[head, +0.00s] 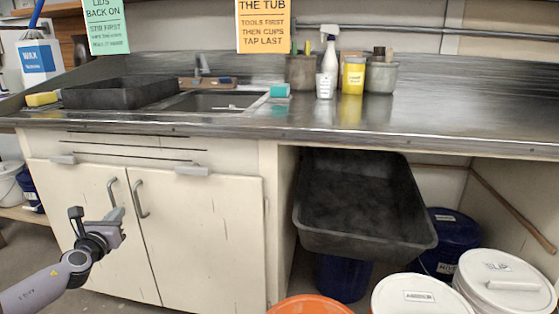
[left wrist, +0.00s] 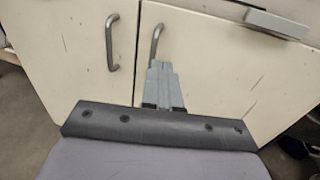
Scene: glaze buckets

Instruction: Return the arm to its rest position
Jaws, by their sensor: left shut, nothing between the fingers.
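My left arm (head: 45,285) comes in from the lower left in the head view. Its gripper (head: 98,212) is in front of the cream cabinet doors, below the sink counter. In the left wrist view the left gripper (left wrist: 160,70) has its fingers together, with nothing between them. Its tips overlap the lower end of a metal door handle (left wrist: 157,42) in the picture; I cannot tell whether they touch. A second handle (left wrist: 112,42) is to the left, apart from the fingers. My right gripper is not in view.
A steel counter (head: 460,112) with a sink (head: 215,102) runs above the cabinet. A black tub (head: 365,200) sits tilted in the open bay at right. An orange bucket (head: 310,305), white lidded buckets (head: 500,270) and a blue one (head: 450,232) crowd the lower right.

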